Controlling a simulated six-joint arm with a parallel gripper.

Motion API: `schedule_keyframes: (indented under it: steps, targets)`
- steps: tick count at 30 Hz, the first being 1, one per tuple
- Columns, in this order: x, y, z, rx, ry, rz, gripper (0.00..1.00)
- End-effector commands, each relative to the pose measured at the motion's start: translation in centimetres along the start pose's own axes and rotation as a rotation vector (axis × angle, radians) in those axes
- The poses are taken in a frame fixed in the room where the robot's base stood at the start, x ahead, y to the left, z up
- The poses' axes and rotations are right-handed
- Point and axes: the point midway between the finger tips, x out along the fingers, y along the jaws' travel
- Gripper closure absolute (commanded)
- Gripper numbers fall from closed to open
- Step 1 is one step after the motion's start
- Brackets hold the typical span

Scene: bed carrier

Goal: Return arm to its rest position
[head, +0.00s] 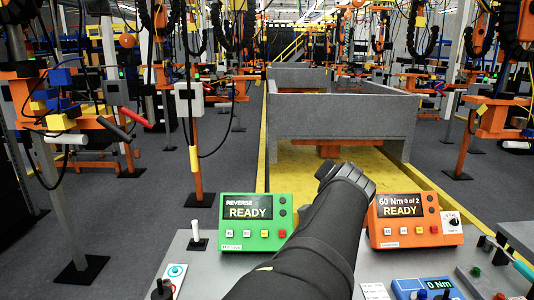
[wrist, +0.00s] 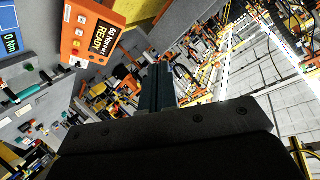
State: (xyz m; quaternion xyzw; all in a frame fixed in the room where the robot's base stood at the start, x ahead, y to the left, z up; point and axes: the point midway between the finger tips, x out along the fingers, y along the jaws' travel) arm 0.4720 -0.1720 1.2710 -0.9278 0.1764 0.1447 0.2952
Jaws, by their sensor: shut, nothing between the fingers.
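My black arm rises from the bottom of the head view between a green control box (head: 253,222) and an orange control box (head: 415,220). Its end is bent over near the yellow track behind the boxes, and the fingers do not show there. In the wrist view my gripper (wrist: 158,80) is shut, its two dark fingers side by side with nothing between them. The fingers point up in that picture, clear of any surface. The orange box also shows in the wrist view (wrist: 80,45), at upper left, tilted.
A grey console (head: 205,262) with buttons and levers spans the front. A blue box reading 0 Nm (head: 425,288) sits at lower right. A grey bed carrier (head: 340,115) stands on the yellow track (head: 430,190) ahead. Racks with hanging tools line both sides.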

Motion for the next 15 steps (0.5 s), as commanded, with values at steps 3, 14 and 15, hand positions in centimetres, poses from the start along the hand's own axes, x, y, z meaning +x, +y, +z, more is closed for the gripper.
schedule_keyframes:
  steps: [3, 14, 15]
  targets:
    - [-1.9, 0.8, 0.4, -0.003, -0.029, 0.017, 1.00]
    - [-6.4, 3.3, 5.0, -0.056, -0.153, 0.080, 1.00]
    - [-6.8, 3.6, 5.6, -0.064, -0.166, 0.087, 1.00]
